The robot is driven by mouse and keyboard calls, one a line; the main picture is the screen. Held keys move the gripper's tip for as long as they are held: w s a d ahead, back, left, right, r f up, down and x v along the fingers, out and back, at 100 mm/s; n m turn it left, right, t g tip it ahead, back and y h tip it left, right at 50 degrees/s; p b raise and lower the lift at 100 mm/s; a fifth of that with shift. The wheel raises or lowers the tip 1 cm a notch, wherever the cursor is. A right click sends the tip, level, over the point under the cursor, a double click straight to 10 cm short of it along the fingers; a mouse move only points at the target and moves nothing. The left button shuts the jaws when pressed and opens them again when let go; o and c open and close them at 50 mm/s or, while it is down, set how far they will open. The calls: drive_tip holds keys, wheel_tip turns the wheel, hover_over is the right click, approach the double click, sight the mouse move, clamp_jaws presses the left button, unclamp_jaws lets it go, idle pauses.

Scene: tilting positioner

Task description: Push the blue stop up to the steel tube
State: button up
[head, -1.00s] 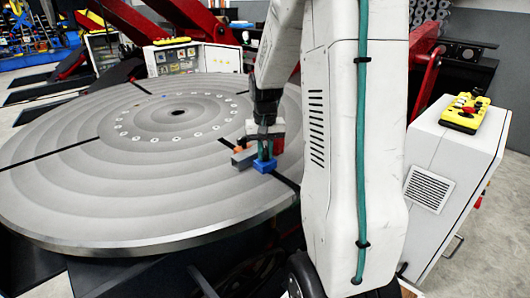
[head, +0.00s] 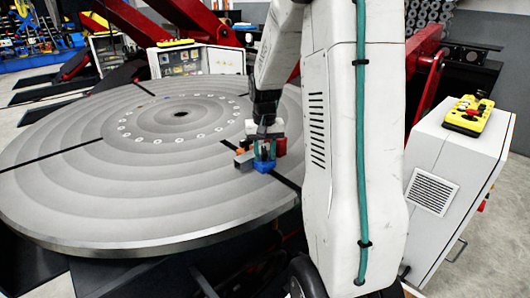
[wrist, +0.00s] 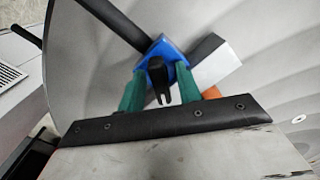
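The blue stop (head: 264,167) sits on the round grey table beside the dark radial slot. In the wrist view the stop (wrist: 158,47) is a blue pointed piece at the slot's end, with a black forked part in front of it. The steel tube (head: 244,162) is a short grey bar just left of the stop in the head view. In the wrist view the tube (wrist: 214,62) lies right of the stop, very close; any contact is unclear. My gripper (wrist: 160,82) is low over the stop, its green fingers apart on either side of the black part. Fingertip contact is unclear.
An orange piece (wrist: 211,92) lies by the tube, partly hidden by my gripper. A red piece (head: 281,146) shows behind the gripper. A white cabinet with a yellow pendant (head: 468,116) stands at the right.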

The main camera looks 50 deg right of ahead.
drive_tip(key=shift+o, duration=0.7)
drive_tip(key=shift+a, duration=0.1)
drive_tip(key=shift+o, duration=1.4)
drive_tip(key=shift+w+r, duration=0.15)
drive_tip(key=shift+r, duration=3.4)
drive_tip(key=s+a+r+n, duration=0.3)
drive_tip(key=s+a, duration=0.8)
drive_tip(key=a, duration=0.2)
drive_tip(key=s+a+r+n+t, duration=0.1)
drive_tip(key=s+a+r+n, duration=0.2)
drive_tip(key=s+a, duration=0.8)
drive_tip(key=shift+s+a+n, duration=0.3)
drive_tip(key=shift+a+n, duration=0.4)
drive_tip(key=shift+a, duration=0.15)
